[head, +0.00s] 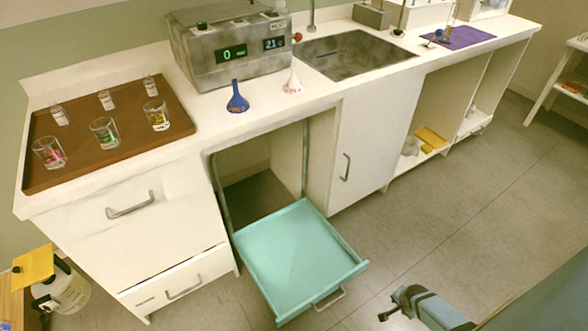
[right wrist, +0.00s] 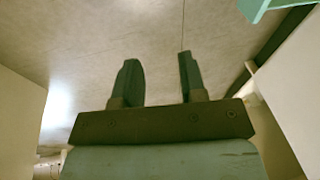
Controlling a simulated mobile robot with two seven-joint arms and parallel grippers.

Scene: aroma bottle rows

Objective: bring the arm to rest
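My right gripper (head: 390,304) is at the lower right of the head view, held over the grey floor and to the right of the pulled-out teal drawer. In the right wrist view its two fingers (right wrist: 158,75) stand apart with only bare floor visible between them. It holds nothing. My left gripper is not in view. On the counter, a brown tray (head: 95,157) carries three small clear bottles at the back and three glasses with coloured contents at the front.
The teal drawer (head: 295,255) sticks out over the floor. A grey machine (head: 230,50), a blue funnel (head: 237,100) and a white funnel (head: 292,84) stand by the sink (head: 355,55). A yellow-lidded container (head: 62,290) stands lower left. The floor at right is clear.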

